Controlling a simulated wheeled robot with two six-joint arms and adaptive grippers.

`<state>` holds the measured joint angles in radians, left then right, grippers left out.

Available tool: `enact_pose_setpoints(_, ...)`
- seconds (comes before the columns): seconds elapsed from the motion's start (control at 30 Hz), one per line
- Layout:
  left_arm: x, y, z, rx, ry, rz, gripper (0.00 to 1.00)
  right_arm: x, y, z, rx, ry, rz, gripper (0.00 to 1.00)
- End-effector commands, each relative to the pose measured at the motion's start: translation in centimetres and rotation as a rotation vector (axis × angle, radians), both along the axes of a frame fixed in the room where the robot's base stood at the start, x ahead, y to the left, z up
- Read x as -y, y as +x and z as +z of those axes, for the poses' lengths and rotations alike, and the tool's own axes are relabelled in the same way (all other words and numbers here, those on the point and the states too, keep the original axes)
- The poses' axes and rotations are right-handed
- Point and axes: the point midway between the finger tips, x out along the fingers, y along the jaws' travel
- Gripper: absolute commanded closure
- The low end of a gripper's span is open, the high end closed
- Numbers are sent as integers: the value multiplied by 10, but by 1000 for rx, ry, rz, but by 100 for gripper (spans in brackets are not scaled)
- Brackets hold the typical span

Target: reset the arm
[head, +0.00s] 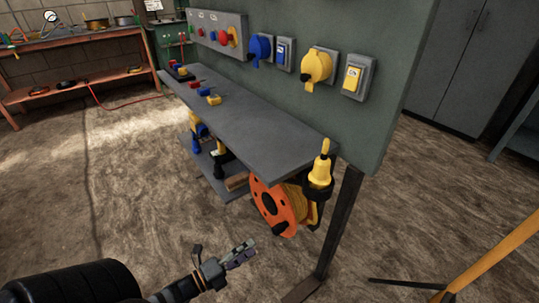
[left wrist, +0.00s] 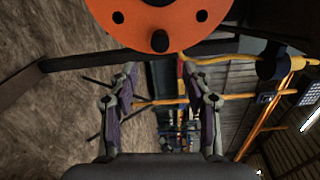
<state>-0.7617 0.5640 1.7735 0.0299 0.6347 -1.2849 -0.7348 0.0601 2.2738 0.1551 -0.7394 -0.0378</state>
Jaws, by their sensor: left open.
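My left gripper (head: 240,253) is low at the bottom of the head view, over the dirt floor in front of the bench. In the left wrist view the two fingers of my left gripper (left wrist: 160,105) stand apart with nothing between them. An orange cable reel (head: 277,207) hangs under the bench end, apart from the gripper in the head view. The reel also fills the top of the left wrist view (left wrist: 115,17). My right gripper is in neither view.
A grey bench shelf (head: 255,120) runs along a green panel (head: 390,80) with blue and yellow sockets. A yellow plug (head: 320,172) sits in a black holder at the shelf's near end. A dark post (head: 338,225) stands right of the reel. Floor on the left is open.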

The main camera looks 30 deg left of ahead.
Motion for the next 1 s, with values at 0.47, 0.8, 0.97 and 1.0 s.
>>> enact_pose_setpoints(0.47,25,26,-21,-466,-621,333,51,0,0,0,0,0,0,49)
enact_pose_setpoints(0.8,60,9,-29,-882,-1309,726,51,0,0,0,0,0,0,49)
enact_pose_setpoints(0.97,72,-5,-23,-1002,-1503,880,51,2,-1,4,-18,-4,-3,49)
enact_pose_setpoints(1.0,69,-7,-26,-1009,-1490,897,51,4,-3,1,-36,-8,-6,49)
